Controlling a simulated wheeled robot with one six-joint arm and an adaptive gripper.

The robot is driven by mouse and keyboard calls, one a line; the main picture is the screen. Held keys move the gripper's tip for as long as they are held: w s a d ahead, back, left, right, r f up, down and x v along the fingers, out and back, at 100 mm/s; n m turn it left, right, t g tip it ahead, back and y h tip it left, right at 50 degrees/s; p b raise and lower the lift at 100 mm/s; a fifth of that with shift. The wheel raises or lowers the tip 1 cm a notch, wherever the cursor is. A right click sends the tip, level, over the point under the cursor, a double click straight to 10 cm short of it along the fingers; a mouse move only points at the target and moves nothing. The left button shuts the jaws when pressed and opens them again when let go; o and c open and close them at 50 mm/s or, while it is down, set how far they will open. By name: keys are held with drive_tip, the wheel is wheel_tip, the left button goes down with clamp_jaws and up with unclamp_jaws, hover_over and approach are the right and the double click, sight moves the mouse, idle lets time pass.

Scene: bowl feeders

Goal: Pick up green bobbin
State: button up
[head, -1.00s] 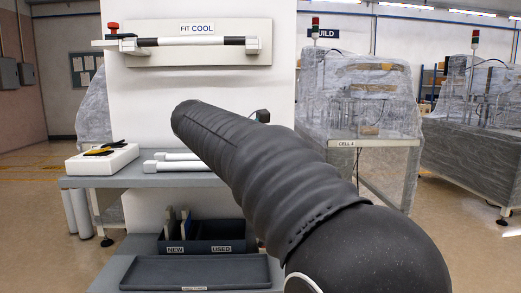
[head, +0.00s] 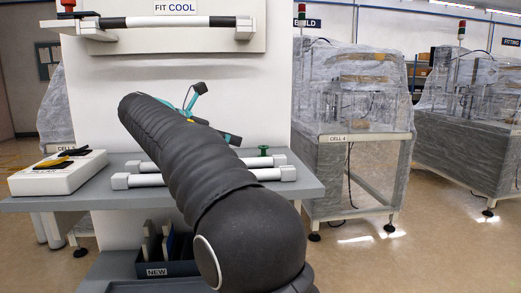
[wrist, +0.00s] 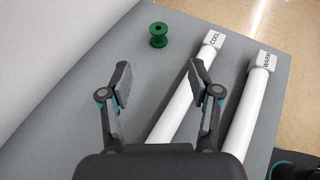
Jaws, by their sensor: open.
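The green bobbin (wrist: 158,35) stands upright on the grey bench top in the wrist view, ahead of my gripper and close to the white wall panel. In the head view the bobbin (head: 264,156) shows small behind the white tubes, to the right of my arm. My gripper (wrist: 158,72) is open and empty in the wrist view, with its two fingers spread wide and the bobbin beyond the gap between them. In the head view my gripper (head: 222,112) is partly hidden behind my arm.
White tubes with end blocks marked COOL (wrist: 212,39) and WARM (wrist: 265,60) lie on the bench right of the bobbin. A white box (head: 58,172) with dark and yellow items sits at the bench's left.

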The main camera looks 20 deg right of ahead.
sight(261, 147)
drive_tip(key=shift+w+d+f, duration=0.15)
drive_tip(key=shift+d+f, duration=0.05)
drive_tip(key=shift+d, duration=0.25)
drive_tip(key=x, duration=0.7)
drive_tip(key=shift+d+r, duration=0.1)
drive_tip(key=shift+d, duration=0.1)
drive_tip(key=shift+x, duration=2.8)
drive_tip(key=shift+w+a, duration=0.1)
drive_tip(key=c, duration=1.1)
